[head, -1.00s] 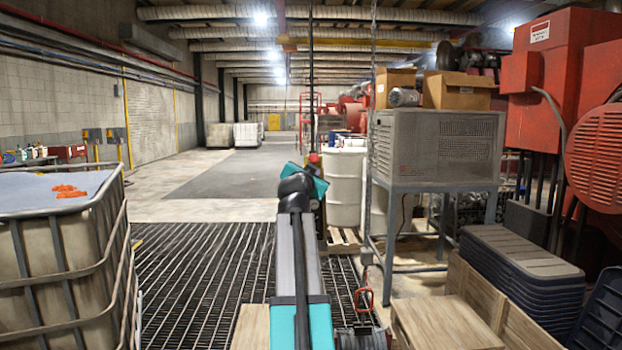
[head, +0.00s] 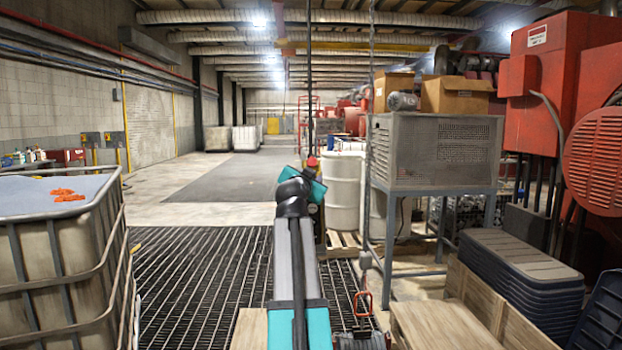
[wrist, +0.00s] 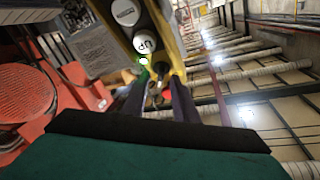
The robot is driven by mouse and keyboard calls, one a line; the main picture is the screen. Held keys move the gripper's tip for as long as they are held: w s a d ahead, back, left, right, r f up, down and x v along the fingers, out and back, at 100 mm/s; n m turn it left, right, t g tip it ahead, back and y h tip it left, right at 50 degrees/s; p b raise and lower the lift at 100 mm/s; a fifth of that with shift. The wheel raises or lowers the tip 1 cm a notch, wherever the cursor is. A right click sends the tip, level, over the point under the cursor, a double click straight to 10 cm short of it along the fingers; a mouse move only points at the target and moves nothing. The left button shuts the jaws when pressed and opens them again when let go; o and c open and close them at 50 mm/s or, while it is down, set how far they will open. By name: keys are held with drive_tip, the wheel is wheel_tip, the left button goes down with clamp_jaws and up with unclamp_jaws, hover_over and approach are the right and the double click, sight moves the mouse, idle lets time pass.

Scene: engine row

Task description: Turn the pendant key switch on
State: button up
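The pendant (wrist: 165,48) is a yellow box with a dark face in the wrist view, tilted in the picture. It carries a grey round button (wrist: 125,12) and a white button marked UP (wrist: 143,43). A small green light (wrist: 143,60) glows below that button. The key switch (wrist: 155,88) shows small and dim between my fingertips. My gripper (wrist: 160,78) has its two dark fingers apart on either side of it; contact cannot be told. In the head view, the pendant's red top button (head: 312,161) shows above my wrist, which hides my fingers.
A caged tank (head: 60,260) stands close on the left. A grey machine on a stand (head: 437,150), wooden crates (head: 440,325) and stacked dark lids (head: 520,265) fill the right. A chain with a red hook (head: 363,300) hangs just right of my arm. Floor grating (head: 200,270) is clear.

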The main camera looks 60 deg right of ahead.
drive_tip(key=v, duration=1.3)
drive_tip(key=shift+b, duration=0.4)
drive_tip(key=shift+s+a, duration=0.1)
